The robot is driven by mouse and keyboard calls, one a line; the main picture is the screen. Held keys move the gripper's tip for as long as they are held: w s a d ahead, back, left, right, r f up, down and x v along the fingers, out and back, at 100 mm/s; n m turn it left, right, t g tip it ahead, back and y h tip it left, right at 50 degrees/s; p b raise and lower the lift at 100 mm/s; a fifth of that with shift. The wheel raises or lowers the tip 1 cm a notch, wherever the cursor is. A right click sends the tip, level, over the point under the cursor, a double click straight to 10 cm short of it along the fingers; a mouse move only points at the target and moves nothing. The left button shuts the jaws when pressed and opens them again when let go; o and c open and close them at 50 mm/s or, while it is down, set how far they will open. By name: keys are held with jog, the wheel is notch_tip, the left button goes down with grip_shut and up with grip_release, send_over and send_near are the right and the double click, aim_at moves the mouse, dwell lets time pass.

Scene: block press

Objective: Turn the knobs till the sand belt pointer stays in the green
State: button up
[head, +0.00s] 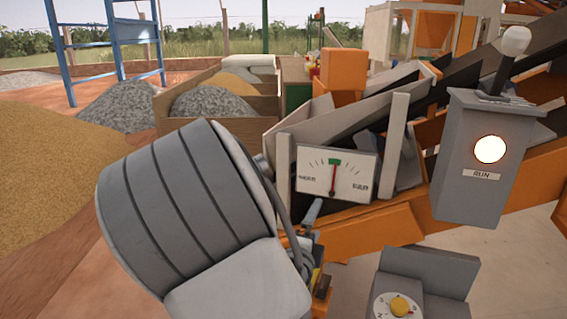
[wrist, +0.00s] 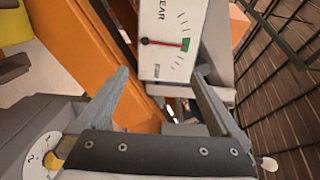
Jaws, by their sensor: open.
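The white gauge (head: 350,186) stands in the middle of the head view. Its red pointer (head: 333,180) is nearly upright, with its tip at the green mark (head: 335,161). In the wrist view the gauge (wrist: 163,60) is turned on its side, and the pointer reaches the green patch there too. A yellow knob (head: 400,306) sits on a white numbered dial on a grey pedestal, and it shows partly at the lower left of the wrist view (wrist: 56,163). My gripper (wrist: 160,80) is open and empty, apart from the knob; in the head view my arm mostly hides it.
A grey box (head: 461,176) labelled RUN has a lit lamp (head: 489,149) and a white-topped lever (head: 515,41). Orange conveyor framing (head: 375,232) lies behind my gripper. Bins of grey gravel (head: 212,102) and a sand heap (head: 48,150) stand at left.

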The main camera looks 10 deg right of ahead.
jog(key=s+a+n+g+y, duration=0.5)
jog(key=a+n+y, duration=0.3)
jog(key=n+y, duration=0.25)
jog(key=s+d+r+n+g+p, duration=0.15)
jog(key=s+r+n, duration=0.25)
jog(key=s+n, duration=0.45)
jog(key=s+r+n+g+b, duration=0.1)
jog(key=s+r+n+g, duration=0.35)
jog(key=s, duration=0.75)
notch_tip(320, 180, up, 24)
jog(key=n+t+p, duration=0.1)
jog(key=p, duration=2.4)
jog(key=shift+w+d+f+t+h, duration=0.15)
jog(key=shift+f+t+h, duration=0.1)
jog(key=shift+t+h, duration=0.1)
